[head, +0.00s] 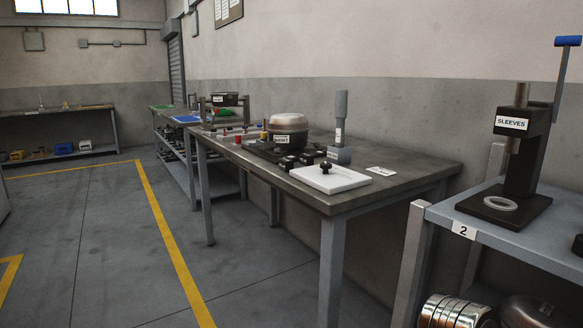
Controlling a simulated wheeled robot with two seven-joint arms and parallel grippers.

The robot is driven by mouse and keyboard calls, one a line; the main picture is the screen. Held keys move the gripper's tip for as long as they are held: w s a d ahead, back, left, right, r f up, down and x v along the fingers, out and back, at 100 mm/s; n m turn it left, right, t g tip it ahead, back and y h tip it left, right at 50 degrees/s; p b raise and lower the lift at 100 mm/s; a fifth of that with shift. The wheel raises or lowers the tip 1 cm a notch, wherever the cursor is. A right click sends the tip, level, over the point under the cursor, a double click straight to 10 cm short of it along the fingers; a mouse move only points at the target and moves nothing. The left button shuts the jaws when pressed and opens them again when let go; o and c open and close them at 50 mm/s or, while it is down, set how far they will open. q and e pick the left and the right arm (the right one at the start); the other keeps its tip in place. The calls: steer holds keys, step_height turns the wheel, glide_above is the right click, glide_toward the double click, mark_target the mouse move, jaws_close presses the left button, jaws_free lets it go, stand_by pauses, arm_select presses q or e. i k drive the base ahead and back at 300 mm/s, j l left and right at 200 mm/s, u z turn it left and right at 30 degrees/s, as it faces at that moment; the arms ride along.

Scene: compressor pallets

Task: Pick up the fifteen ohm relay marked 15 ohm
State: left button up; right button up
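Several small black blocks with pale labels (288,162) sit on the grey workbench (385,183) in the middle of the head view. They stand between a round metal pot and a white board. Their labels are too small to read, so I cannot tell which, if any, is the 15 ohm relay. Neither of my grippers shows in this view.
The white board with a black knob (345,180) lies at the bench's near edge. A press marked SLEEVES (520,160) stands on the right-hand bench (490,232). Open floor (105,225) lies left.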

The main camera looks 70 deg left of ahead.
mark_target(285, 164)
steer(key=u, duration=2.45)
